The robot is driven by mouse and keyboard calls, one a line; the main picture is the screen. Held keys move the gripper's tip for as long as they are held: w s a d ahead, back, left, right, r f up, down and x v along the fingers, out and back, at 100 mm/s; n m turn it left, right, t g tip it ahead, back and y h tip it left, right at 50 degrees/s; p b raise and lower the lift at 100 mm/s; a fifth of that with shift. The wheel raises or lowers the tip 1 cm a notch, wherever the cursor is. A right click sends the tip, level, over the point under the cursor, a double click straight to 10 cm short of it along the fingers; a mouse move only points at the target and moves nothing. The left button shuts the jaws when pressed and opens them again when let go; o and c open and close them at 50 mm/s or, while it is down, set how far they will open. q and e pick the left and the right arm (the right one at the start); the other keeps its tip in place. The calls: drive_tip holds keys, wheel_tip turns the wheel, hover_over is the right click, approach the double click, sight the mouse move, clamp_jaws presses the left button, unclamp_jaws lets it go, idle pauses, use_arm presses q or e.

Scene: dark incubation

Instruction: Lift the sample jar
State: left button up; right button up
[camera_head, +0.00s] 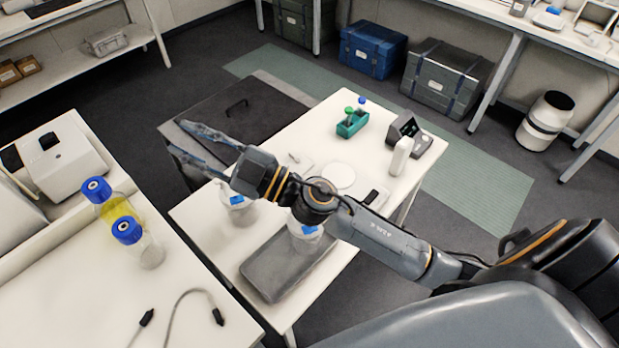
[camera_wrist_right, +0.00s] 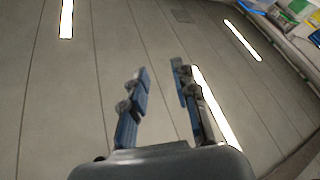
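Two clear jars with blue labels are on the white table (camera_head: 208,233). One jar (camera_head: 240,212) stands at the table's left side, partly hidden by my right gripper. The other jar (camera_head: 305,232) is at the grey mat (camera_head: 283,272), partly hidden by my right arm. I cannot tell which is the sample jar. My right gripper (camera_head: 180,138) is open and empty, held above the table with its fingers pointing to the upper left. In the right wrist view, its fingers (camera_wrist_right: 160,73) are apart, with only ceiling and lights between them. My left gripper is not in view.
A yellow-filled bottle (camera_head: 112,207) and a clear bottle (camera_head: 146,250), both blue-capped, stand on the left bench beside cables (camera_head: 185,295). A green rack (camera_head: 352,124), a white bottle (camera_head: 401,157) and a small device (camera_head: 415,135) occupy the table's far end.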

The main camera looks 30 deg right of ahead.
drive_tip(key=s+a+f+n+g+y, duration=0.2)
drive_tip(key=a+n+g+y, duration=0.15)
drive_tip(key=n+g, duration=0.25)
drive_tip(key=g+h, duration=1)
drive_tip(key=h, duration=0.9)
approach(306, 226)
drive_tip(key=w+d+r, duration=0.3)
wheel_tip(306, 226, down, 9)
drive_tip(key=b, duration=0.7)
drive_tip(key=shift+w+d+f, duration=0.1)
drive_tip(key=shift+w+f, duration=0.05)
clamp_jaws()
